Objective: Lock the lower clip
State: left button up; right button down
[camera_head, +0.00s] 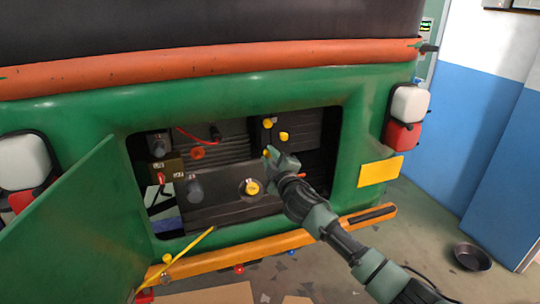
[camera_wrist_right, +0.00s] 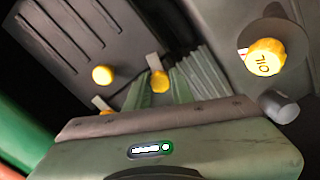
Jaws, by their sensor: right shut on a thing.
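In the head view, a dark box with yellow-knobbed clips stands at the upper right of the open engine bay. The upper clip (camera_head: 267,122) and another yellow knob (camera_head: 283,136) are clear of my gripper. The lower clip (camera_head: 266,153) shows as a bit of yellow at the fingertips of my right gripper (camera_head: 270,155). This gripper is shut on it; the fingers hide most of the clip. In the right wrist view a yellow knob (camera_wrist_right: 159,82) sits at the green fingers, below a small pale tab. My left gripper is not in view.
A yellow oil cap (camera_head: 252,187) lies below my right gripper. The open green hatch (camera_head: 85,220) hangs at the left, with a yellow rod (camera_head: 190,254) near it. The green bay rim and orange bumper (camera_head: 235,262) edge the opening.

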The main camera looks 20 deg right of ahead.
jog(key=shift+n+p, duration=0.35)
jog(key=shift+n, duration=1.25)
jog(key=c, duration=1.2)
grip_release()
jog(key=s+b, duration=0.1)
jog(key=s, duration=0.6)
jog(key=shift+s, duration=0.4)
jog(key=shift+d, duration=0.1)
